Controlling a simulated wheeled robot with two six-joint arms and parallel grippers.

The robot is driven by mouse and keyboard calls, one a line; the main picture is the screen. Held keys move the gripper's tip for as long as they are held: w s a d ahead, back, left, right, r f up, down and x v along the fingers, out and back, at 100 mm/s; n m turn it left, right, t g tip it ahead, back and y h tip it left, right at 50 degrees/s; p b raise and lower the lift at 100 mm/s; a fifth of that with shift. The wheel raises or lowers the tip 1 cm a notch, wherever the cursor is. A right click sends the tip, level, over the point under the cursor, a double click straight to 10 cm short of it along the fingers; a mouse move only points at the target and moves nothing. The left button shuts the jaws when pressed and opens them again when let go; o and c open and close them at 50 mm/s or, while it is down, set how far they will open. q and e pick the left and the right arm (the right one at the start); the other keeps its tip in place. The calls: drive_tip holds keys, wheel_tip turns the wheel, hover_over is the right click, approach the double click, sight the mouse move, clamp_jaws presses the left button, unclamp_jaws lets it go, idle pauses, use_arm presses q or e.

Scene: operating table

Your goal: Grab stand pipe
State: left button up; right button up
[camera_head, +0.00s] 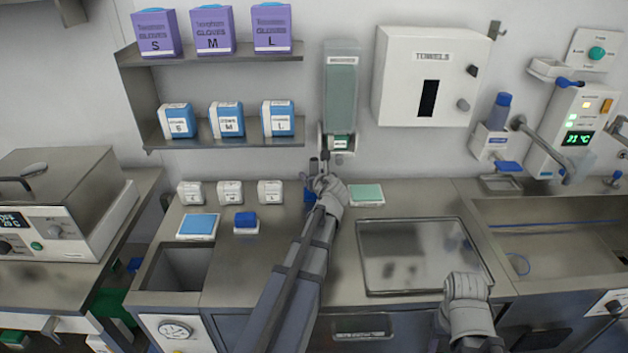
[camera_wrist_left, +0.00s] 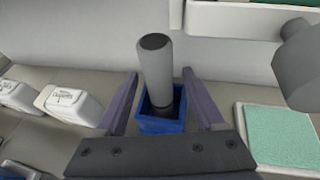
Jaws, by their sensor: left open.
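A grey cylindrical pipe with a dark top (camera_wrist_left: 156,68), which looks like the stand pipe, stands upright in a small blue square holder (camera_wrist_left: 163,122) in the left wrist view. My left gripper (camera_wrist_left: 160,75) is open, with one finger on each side of the pipe and holder. Gaps show between the fingers and the pipe. In the head view my left gripper (camera_head: 321,168) is at the back of the counter, below the wall dispenser; its hand and arm largely hide the pipe there. My right gripper (camera_head: 467,293) is at the lower right, above the counter front; its fingertips are not clear.
A green pad in a white tray (camera_head: 366,194) lies just right of my left gripper. Small white boxes (camera_head: 230,192) stand to its left. The wall dispenser (camera_head: 341,95) hangs close above. A covered square basin (camera_head: 420,255) lies to the right.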

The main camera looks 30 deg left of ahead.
use_arm(q)
clamp_jaws()
idle(0.4)
